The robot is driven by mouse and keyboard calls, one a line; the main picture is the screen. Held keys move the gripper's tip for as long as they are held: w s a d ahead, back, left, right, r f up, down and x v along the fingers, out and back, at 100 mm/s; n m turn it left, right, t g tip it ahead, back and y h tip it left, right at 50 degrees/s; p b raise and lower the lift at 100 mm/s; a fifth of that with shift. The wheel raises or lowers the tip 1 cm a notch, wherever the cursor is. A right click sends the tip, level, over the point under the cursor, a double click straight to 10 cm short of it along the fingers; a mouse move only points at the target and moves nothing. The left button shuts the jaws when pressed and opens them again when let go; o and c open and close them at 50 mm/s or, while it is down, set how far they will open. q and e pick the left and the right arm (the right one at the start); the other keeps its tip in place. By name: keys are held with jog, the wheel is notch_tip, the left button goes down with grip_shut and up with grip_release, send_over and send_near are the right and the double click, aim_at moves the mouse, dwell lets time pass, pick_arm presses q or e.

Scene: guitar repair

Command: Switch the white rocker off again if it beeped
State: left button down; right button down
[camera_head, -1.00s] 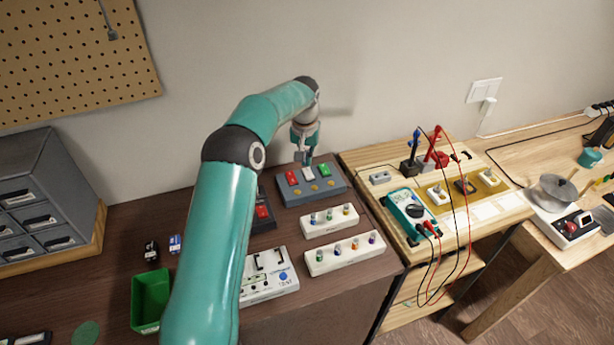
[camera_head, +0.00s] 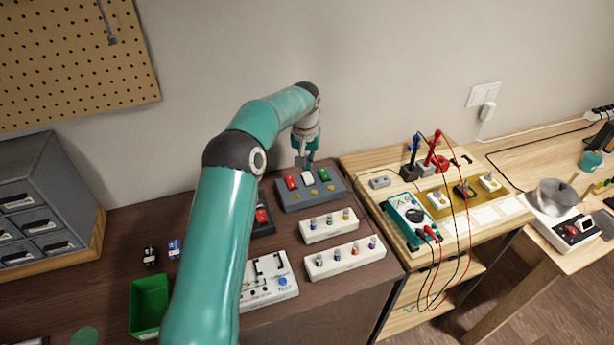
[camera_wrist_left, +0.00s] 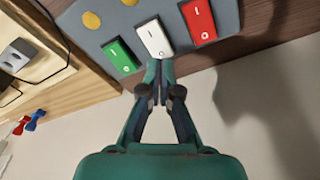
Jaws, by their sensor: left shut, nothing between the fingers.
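The white rocker (camera_head: 308,179) is the middle switch on a grey-blue panel (camera_head: 294,202) by the wall, between a red rocker (camera_head: 291,182) and a green rocker (camera_head: 324,174). In my left wrist view the white rocker (camera_wrist_left: 153,38) shows its I and O marks. Which side is pressed in is not clear. My left gripper (camera_head: 306,164) is shut and empty. Its fingertips (camera_wrist_left: 160,72) are close to the O end of the white rocker; I cannot tell if they touch it. My right gripper is not in view.
White blocks with coloured knobs (camera_head: 330,226), a white tester (camera_head: 268,282) and a green bin (camera_head: 149,303) are on the dark bench. A multimeter with leads (camera_head: 411,220) is on the wooden bench at right. The wall is close behind the panel.

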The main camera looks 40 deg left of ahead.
aim_at(307, 174)
pick_arm(q)
jog(key=shift+f+b, duration=0.7)
jog(key=shift+f, duration=0.45)
dwell(0.8)
jog(key=shift+r, duration=0.1)
notch_tip(307, 174, up, 7)
jog(key=p, duration=0.6)
dwell(0.6)
